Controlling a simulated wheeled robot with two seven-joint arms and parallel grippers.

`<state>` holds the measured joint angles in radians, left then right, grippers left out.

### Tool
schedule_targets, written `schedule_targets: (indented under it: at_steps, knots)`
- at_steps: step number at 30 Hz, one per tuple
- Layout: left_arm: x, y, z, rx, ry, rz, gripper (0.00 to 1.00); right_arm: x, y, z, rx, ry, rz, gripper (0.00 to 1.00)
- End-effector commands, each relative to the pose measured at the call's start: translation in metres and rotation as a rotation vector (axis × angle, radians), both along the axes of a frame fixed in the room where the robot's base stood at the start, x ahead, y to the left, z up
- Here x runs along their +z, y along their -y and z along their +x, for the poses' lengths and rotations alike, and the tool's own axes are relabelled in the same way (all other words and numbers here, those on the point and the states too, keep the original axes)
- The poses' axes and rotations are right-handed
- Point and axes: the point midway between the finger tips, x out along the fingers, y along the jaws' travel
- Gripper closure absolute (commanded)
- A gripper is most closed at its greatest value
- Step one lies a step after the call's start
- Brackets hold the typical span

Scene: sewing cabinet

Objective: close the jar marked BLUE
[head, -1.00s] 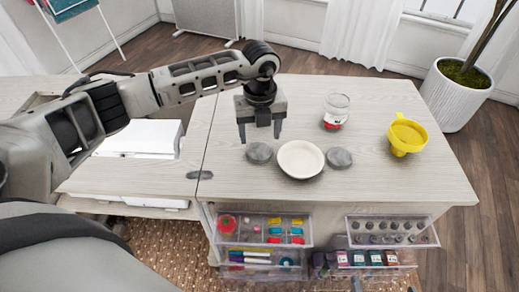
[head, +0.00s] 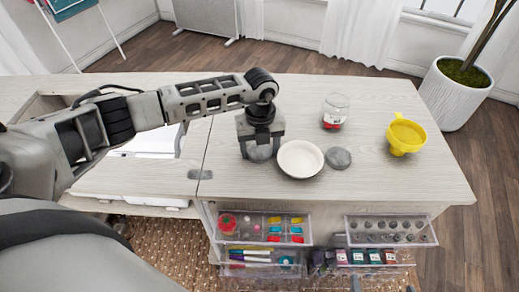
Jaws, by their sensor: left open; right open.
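A clear glass jar (head: 335,111) stands upright on the tabletop, open at the top as far as I can see. It has red at its bottom and a small white label, too small to read. Two round grey discs, which look like lids, lie on either side of a white dish (head: 300,159): a left disc (head: 259,153) and a right disc (head: 338,159). My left gripper (head: 261,155) points down over the left disc, open, with its fingers on either side of it. Whether they touch it is unclear. My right gripper is out of view.
A yellow funnel-like vessel (head: 405,135) stands at the right of the tabletop (head: 400,185). Below the front edge, open clear drawers (head: 264,230) hold colored sewing items. A white machine-like object (head: 150,142) lies left, partly behind my arm. The table's right front is clear.

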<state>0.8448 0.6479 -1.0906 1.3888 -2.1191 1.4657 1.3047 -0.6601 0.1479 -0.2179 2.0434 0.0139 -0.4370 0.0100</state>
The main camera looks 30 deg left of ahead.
Motion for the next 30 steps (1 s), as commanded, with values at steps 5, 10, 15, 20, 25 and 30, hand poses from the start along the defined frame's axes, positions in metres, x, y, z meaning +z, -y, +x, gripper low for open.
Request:
schedule_targets:
  at_steps: [5,10,15,20,25,30]
  knots:
    - [0.0,0.0,0.0,0.0,0.001,0.001,0.6,0.001,0.0,0.001,-0.001,0.003,0.0,0.0]
    - [0.001,0.0,0.0,0.0,0.001,0.001,0.63,0.003,0.0,0.001,-0.001,0.005,0.001,0.0]
    - [0.001,0.0,0.0,0.0,0.001,0.001,0.63,0.003,0.0,0.001,-0.001,0.004,0.0,0.0]
    - [0.005,0.0,0.001,0.0,0.003,0.0,0.63,0.001,0.0,0.0,-0.001,0.002,0.001,0.0]
    - [0.023,0.0,0.001,0.0,0.005,0.0,0.63,-0.003,0.0,-0.001,-0.001,-0.001,0.001,0.0]
    - [0.051,0.005,0.019,0.001,0.007,-0.001,0.63,-0.006,-0.001,0.0,0.001,0.004,0.007,0.0]
